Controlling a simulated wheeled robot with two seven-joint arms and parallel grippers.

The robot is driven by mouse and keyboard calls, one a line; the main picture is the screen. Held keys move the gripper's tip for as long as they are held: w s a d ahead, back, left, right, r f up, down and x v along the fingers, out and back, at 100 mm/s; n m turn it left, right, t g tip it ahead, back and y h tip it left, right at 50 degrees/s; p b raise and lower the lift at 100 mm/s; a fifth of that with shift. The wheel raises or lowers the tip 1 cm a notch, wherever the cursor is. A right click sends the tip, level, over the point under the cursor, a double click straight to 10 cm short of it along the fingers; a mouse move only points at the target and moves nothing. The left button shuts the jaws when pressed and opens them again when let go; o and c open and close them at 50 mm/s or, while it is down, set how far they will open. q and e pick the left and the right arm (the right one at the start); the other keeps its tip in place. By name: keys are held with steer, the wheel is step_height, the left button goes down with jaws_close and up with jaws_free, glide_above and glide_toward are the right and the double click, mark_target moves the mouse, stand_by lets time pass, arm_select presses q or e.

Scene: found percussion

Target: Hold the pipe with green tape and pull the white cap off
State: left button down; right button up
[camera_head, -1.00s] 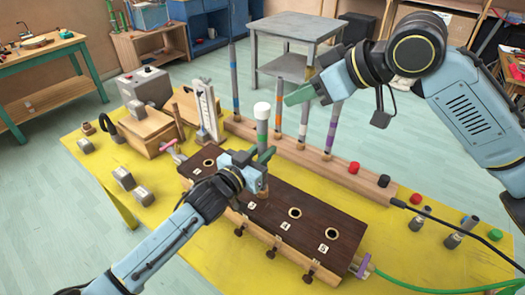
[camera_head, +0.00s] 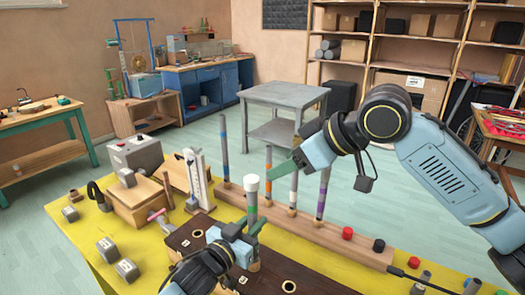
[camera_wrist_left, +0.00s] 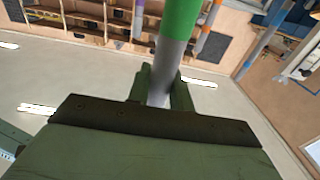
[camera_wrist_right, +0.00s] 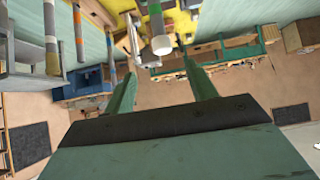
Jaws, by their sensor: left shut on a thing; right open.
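The pipe with green tape (camera_head: 252,199) stands upright at the dark block, with the white cap (camera_head: 252,183) on its top. My left gripper (camera_head: 253,229) is shut on the pipe below the tape. In the left wrist view the grey pipe (camera_wrist_left: 161,80) is between the fingers, with the green tape (camera_wrist_left: 181,18) above them. My right gripper (camera_head: 273,171) is open beside the cap, at about its height. In the right wrist view the white cap (camera_wrist_right: 161,45) shows beyond and between the open fingertips (camera_wrist_right: 159,66), apart from them. The pipe's lower end is hidden by my left gripper.
The dark block (camera_head: 190,232) with holes lies on the yellow table (camera_head: 75,235). Behind it a wooden rail (camera_head: 340,240) holds several taped tubes, close to my right gripper. A wooden box (camera_head: 138,197) and a white gauge (camera_head: 200,180) stand to the left.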

mark_target(251, 178)
steer(key=w+a+r+g+h, duration=0.3)
steer(key=a+r+g+h, duration=0.1)
steer(key=a+r+h, duration=0.15)
steer(key=x, duration=0.7)
steer(key=d+x, duration=0.1)
steer(key=x, duration=0.3)
steer(key=shift+s+f, duration=0.1)
steer(key=shift+f, duration=0.05)
steer(key=shift+c, duration=0.3)
steer(key=c, duration=1)
steer(key=shift+r, duration=0.4)
steer(key=shift+r, duration=0.7)
